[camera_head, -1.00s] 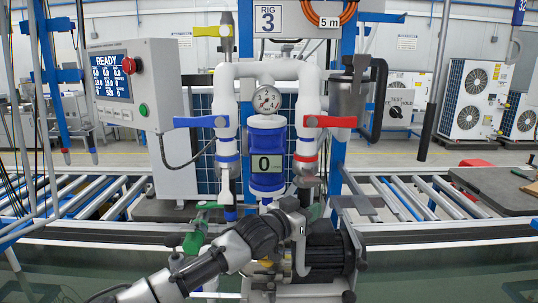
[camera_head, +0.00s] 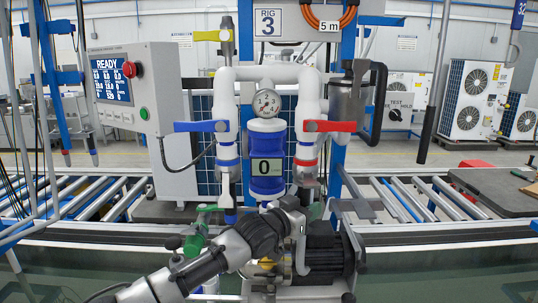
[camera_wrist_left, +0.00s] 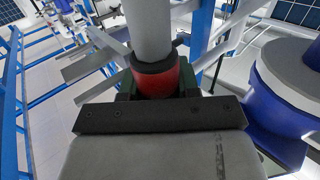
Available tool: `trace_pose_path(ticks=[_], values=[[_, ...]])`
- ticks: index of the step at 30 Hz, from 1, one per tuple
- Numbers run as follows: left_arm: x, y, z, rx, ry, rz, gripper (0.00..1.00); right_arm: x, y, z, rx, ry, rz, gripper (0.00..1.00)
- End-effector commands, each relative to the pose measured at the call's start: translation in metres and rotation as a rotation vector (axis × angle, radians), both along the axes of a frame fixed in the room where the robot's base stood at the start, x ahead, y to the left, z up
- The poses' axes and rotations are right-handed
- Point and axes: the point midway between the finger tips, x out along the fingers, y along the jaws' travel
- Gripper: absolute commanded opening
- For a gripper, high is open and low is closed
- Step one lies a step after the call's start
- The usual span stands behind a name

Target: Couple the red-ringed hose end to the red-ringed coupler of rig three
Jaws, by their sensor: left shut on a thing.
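My left gripper (camera_head: 300,208) comes in from the lower left and sits just below the right-hand pipe of rig three. The left wrist view shows it shut on the red-ringed hose end (camera_wrist_left: 158,82), with green pads on either side. A grey cylinder with a black band rises above the ring; I cannot tell whether the two are joined. In the head view the wrist largely hides the hose end. The right-hand pipe of rig three has a red band (camera_head: 306,162) above a grey coupler part (camera_head: 308,183). My right gripper is out of view.
The left-hand pipe has a blue band (camera_head: 228,163). A red lever (camera_head: 330,126) and a blue lever (camera_head: 200,126) stick out sideways. A gauge (camera_head: 267,102) sits between the pipes. A dark pump motor (camera_head: 325,255) stands close to the gripper. A control box (camera_head: 135,105) stands left.

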Motion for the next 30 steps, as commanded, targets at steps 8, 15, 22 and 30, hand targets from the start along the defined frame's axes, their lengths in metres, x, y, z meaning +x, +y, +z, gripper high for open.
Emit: trace_pose_path(ticks=[8,15,22,30], values=[[0.0,-0.0001,0.006,-0.002,-0.003,-0.001,0.03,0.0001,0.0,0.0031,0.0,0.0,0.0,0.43],[0.0,-0.0002,0.0088,-0.002,-0.003,-0.001,0.03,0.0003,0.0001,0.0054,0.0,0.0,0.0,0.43],[0.0,-0.0002,0.0099,-0.002,-0.003,-0.001,0.03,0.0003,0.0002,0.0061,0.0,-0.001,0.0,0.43],[-0.0001,-0.0002,0.0101,-0.002,-0.003,-0.001,0.03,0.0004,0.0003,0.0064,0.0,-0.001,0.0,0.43]])
